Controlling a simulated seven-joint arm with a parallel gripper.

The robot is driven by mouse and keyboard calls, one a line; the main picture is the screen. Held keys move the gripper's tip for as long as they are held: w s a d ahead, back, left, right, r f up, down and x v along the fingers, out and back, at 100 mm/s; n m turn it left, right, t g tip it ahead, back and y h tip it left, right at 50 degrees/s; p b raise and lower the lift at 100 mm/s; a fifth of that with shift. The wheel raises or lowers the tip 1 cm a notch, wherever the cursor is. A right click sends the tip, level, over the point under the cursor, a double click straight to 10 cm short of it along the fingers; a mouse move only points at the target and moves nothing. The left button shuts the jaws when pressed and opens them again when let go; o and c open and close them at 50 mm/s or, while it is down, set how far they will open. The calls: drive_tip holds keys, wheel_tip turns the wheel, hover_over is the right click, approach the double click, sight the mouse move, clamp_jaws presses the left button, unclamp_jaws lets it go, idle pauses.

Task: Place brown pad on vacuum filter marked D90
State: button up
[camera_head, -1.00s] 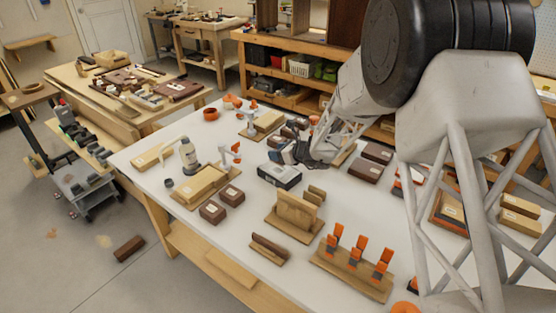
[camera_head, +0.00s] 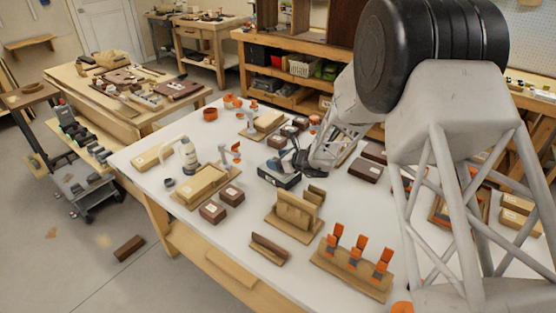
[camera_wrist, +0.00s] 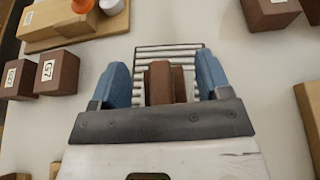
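The vacuum filter (camera_head: 283,181) is a dark, low box with a pale top on the white bench. In the wrist view its ribbed pale face (camera_wrist: 170,49) lies beyond my fingers. The brown pad (camera_wrist: 161,82) is a small brown block in front of or on the ribs, between my two blue fingers. My gripper (camera_wrist: 163,82) straddles the pad with a visible gap on each side, so it looks open around it. In the head view my gripper (camera_head: 286,162) is over the filter and hides part of it. I cannot read a D90 mark.
A wooden board (camera_wrist: 80,24) holds an orange piece. In the head view, a wooden stand (camera_head: 293,216) and an orange-clipped rack (camera_head: 350,270) stand in front.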

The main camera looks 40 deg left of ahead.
drive_tip(key=shift+r, duration=0.15)
drive_tip(key=shift+v, duration=0.85)
drive_tip(key=v, duration=1)
drive_tip(key=shift+d, duration=0.15)
idle(0.4)
drive_tip(key=s+d+r+n+h, duration=0.1)
drive_tip(key=s+d+r+n, duration=0.2)
drive_tip(key=d+r, duration=0.45)
drive_tip(key=s+d+r+n+h, duration=0.2)
drive_tip(key=s+d+r+n, duration=0.15)
drive_tip(key=d, duration=0.75)
drive_tip(key=s+d+r+n+h, duration=0.1)
drive_tip(key=s+d+r+n, duration=0.2)
drive_tip(key=d+r, duration=0.5)
drive_tip(key=s+d+r+n+t+h, duration=0.1)
drive_tip(key=s+d+n+h, duration=0.3)
drive_tip(key=s+d, duration=0.8)
drive_tip(key=s+d+r+n+t+h, duration=0.1)
drive_tip(key=s+d+n+h, duration=0.3)
drive_tip(key=s+d, duration=0.9)
drive_tip(key=d+r+h, duration=0.1)
drive_tip(key=d, duration=0.7)
drive_tip(key=shift+d+t+h, duration=0.2)
drive_tip(key=shift+t+h, duration=0.1)
